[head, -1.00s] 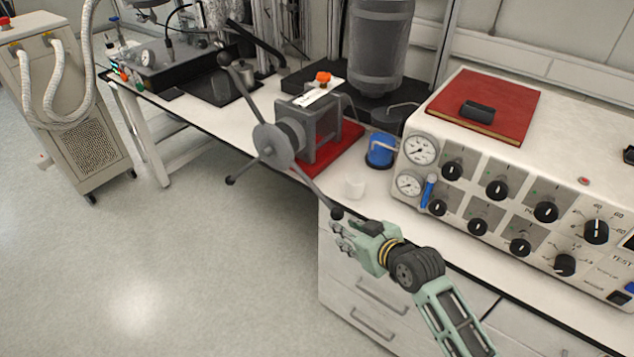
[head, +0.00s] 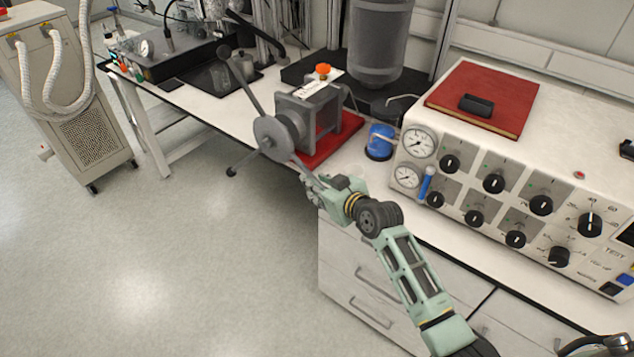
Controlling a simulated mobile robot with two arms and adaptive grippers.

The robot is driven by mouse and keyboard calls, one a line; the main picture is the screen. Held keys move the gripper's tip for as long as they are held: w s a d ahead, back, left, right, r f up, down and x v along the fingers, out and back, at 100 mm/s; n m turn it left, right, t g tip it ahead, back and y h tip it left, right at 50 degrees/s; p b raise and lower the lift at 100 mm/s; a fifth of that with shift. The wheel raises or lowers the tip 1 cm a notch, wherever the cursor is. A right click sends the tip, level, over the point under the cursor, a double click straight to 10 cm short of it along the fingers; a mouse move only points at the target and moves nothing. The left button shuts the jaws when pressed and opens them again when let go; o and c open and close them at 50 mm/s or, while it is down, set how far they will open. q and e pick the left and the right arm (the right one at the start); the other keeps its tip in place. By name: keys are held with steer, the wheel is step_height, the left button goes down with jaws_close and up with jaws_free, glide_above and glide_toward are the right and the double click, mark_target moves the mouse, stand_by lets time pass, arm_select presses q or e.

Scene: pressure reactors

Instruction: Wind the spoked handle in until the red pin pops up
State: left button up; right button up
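The spoked handle (head: 272,137) is a grey hub with long spokes ending in dark knobs, on the front of a grey block device (head: 322,118). One spoke points up-left, a short one down-left, and one down-right. An orange-red cap (head: 323,69) stands on top of the device beside a white label; I cannot tell whether it is the red pin or whether a pin is raised. My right gripper (head: 316,188) is at the outer end of the down-right spoke and hides its knob. Its finger opening is too small to tell.
The device sits on a red base (head: 335,145) at the bench edge. A blue-bodied item (head: 380,142) and a cream control box (head: 490,190) with dials stand to its right. Open floor (head: 220,260) lies in front, left of the drawers (head: 370,270).

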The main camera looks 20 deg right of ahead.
steer(key=shift+w+a+f, duration=0.1)
steer(key=shift+w+f, duration=0.05)
steer(key=shift+w, duration=0.2)
jaws_close()
stand_by(0.4)
